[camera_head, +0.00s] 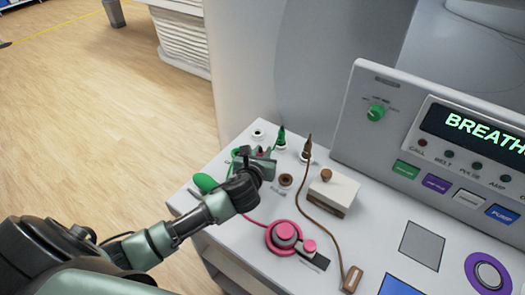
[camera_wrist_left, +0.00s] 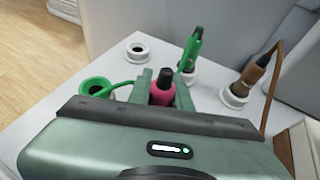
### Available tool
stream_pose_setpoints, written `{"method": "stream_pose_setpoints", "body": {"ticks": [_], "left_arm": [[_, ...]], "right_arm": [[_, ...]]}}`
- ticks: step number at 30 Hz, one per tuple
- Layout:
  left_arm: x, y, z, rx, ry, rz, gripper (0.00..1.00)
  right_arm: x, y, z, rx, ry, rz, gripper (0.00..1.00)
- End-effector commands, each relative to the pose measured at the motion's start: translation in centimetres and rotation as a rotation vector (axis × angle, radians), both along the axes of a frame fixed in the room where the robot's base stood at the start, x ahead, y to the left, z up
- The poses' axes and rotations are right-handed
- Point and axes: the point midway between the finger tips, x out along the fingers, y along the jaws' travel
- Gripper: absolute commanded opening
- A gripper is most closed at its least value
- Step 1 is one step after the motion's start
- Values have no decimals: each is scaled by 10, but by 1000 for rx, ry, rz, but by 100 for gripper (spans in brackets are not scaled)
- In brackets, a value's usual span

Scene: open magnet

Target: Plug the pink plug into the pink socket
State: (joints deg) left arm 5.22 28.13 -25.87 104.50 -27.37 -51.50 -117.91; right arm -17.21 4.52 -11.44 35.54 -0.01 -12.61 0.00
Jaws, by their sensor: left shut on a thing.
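My left gripper (camera_head: 262,156) is shut on the pink plug and is over the back left part of the white console top. The pink plug (camera_wrist_left: 162,95) shows in the left wrist view as a pink body with a black end, beyond the gripper's edge. In the head view it is mostly hidden by the gripper. A pink cable (camera_head: 257,222) runs from under my left arm to a round pink-ringed holder (camera_head: 285,234) on the console. I cannot pick out a pink socket for sure; the gripper hides part of the console. My right gripper is not in view.
Near the gripper are an empty white-rimmed socket (camera_head: 258,134), a green-rimmed socket (camera_wrist_left: 95,86), a standing green plug (camera_head: 281,137), a standing brown plug (camera_head: 307,147) and a brown-rimmed socket (camera_head: 285,180). A white block (camera_head: 333,192) and a brown cable are to the right.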

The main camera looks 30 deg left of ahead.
Motion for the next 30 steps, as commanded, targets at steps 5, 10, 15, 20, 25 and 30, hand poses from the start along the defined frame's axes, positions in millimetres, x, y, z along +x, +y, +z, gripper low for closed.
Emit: {"method": "stream_pose_setpoints", "body": {"ticks": [5, 10, 15, 20, 25, 30], "left_arm": [[0, 0, -3, 1, 0, 0, 0], [0, 0, -3, 1, -1, 0, 0], [0, 0, -3, 0, -1, 0, 45], [0, 0, -3, 0, 0, 0, 45], [-4, -1, -2, 1, 0, 0, 45], [-24, -6, 6, 1, 0, -2, 45]], "right_arm": [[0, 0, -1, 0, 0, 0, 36], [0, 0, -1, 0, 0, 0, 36], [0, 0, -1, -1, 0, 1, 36], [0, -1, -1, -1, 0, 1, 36], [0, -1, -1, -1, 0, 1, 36], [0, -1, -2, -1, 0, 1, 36]]}}
